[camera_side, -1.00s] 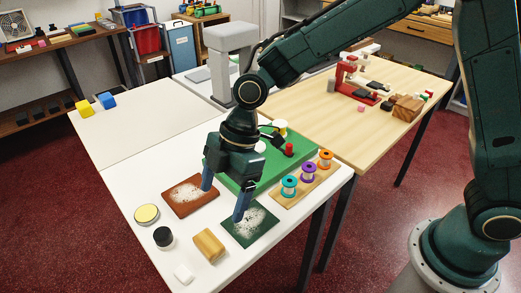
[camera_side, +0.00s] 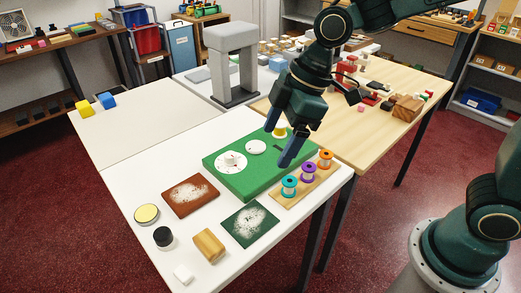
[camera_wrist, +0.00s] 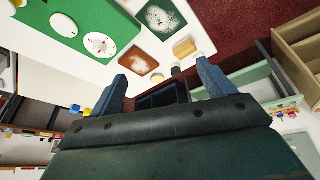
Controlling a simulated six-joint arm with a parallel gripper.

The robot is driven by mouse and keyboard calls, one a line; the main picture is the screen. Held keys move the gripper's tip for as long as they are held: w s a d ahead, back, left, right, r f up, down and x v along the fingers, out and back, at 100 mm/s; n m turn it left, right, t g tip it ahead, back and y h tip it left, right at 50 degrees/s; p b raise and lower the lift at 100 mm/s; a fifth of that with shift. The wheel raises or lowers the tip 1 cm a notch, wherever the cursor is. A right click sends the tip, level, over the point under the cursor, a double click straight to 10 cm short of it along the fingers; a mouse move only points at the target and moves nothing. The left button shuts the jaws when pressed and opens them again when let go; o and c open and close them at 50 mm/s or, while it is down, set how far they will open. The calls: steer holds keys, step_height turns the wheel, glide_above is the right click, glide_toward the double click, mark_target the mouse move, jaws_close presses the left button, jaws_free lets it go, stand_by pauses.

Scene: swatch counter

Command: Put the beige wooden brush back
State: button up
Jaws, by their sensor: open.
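The beige wooden brush (camera_side: 209,245) lies on the white table near its front edge, beside a dark green swatch (camera_side: 239,232). It also shows in the wrist view (camera_wrist: 185,47). The dark green swatch and a rust-brown swatch (camera_side: 176,203) both carry white speckles. My gripper (camera_side: 278,147) is open and empty, raised over the right part of the green box (camera_side: 225,178), well away from the brush. Its two blue fingers (camera_wrist: 162,72) stand apart in the wrist view with nothing between them.
A wooden rack (camera_side: 281,203) holds teal, purple and orange spools on the right. A round yellow-topped tin (camera_side: 146,214), a black-topped jar (camera_side: 163,237) and a white block (camera_side: 183,273) stand at the front left. A grey arch (camera_side: 233,70) stands behind.

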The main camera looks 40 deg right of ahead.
steer(key=s+d+r+m+t+h, duration=0.1)
steer(key=s+d+r+m, duration=0.1)
steer(key=s+d+m, duration=0.4)
steer(key=s+d+r+m+t+h, duration=0.2)
steer(key=s+d+m, duration=0.4)
steer(key=s+d, duration=0.3)
steer(key=shift+s+d+r, duration=0.35)
steer(key=shift+s+r, duration=0.15)
steer(key=shift+s, duration=0.2)
